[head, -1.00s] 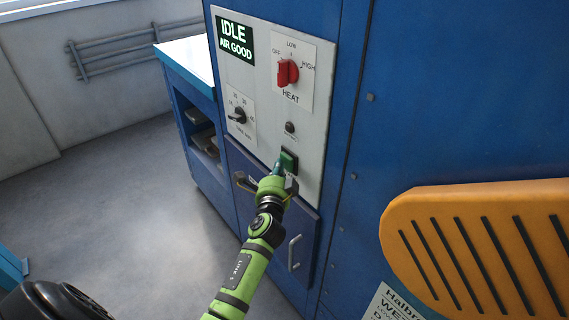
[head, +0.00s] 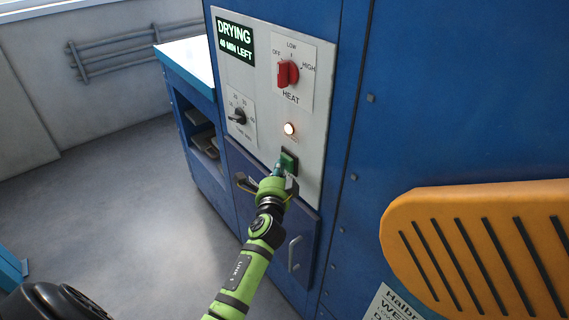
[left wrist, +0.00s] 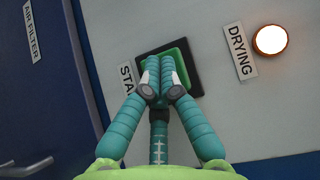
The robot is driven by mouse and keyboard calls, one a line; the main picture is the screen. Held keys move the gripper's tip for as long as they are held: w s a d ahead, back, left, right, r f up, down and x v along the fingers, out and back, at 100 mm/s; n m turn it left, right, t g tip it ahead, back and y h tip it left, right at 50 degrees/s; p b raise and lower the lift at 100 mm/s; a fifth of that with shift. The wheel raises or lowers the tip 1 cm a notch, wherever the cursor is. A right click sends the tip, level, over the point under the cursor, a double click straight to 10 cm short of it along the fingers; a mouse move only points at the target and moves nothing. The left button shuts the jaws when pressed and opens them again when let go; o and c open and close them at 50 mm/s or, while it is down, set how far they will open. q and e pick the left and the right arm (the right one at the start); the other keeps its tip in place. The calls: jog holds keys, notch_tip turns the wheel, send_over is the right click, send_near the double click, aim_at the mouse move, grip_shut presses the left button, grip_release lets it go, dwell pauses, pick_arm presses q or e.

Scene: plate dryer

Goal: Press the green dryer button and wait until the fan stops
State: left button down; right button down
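The green button (head: 288,161) sits in a black square frame low on the dryer's grey control panel (head: 310,150). It also shows in the left wrist view (left wrist: 182,56). My left gripper (head: 280,168) has its teal fingers together with their tips at the button; they cover part of it in the left wrist view (left wrist: 157,75). The display (head: 235,41) reads "DRYING" and "40 MIN LEFT". The round lamp (head: 289,129) above the button glows, and it shows lit beside the "DRYING" label in the left wrist view (left wrist: 270,40). My right gripper is out of view.
A black timer knob (head: 238,116) is at the panel's left. Below are a blue door with a handle (head: 294,254). An orange slotted panel (head: 480,245) stands at right.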

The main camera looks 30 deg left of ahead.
pick_arm(q)
jog(key=shift+s+a, duration=0.25)
jog(key=shift+s, duration=0.35)
jog(key=s, duration=0.1)
jog(key=s+a+p, duration=0.1)
jog(key=s, duration=0.1)
jog(key=s+a, duration=0.1)
jog(key=shift+s+p, duration=0.3)
jog(key=shift+p, duration=0.1)
dwell(0.5)
